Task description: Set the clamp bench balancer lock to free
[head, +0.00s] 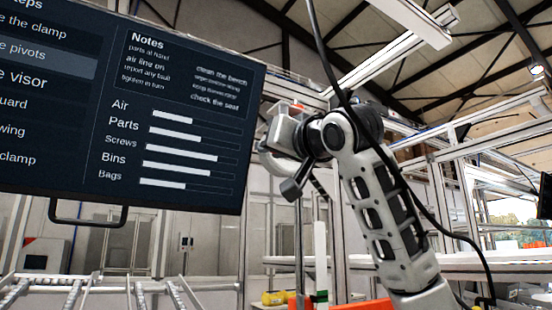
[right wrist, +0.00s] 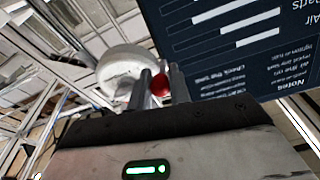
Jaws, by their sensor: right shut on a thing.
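My right gripper (right wrist: 162,88) shows in the right wrist view with its two dark fingers closed around a red knob (right wrist: 159,84). The knob sits beside a white rounded housing (right wrist: 122,66), which looks like the balancer. The fingers hide part of both. In the head view my right arm reaches up from the lower right, and its wrist end is beside the screen's right edge. The fingertips are hard to make out there. The lock's exact position cannot be read. My left gripper is not in view.
A large dark screen (head: 95,150) with a handle fills the upper left, close to my right wrist. Metal frames and shelves (head: 480,180) stand at the right. A roller rack (head: 90,288) lies at the lower left. A dark cable hangs along my right arm.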

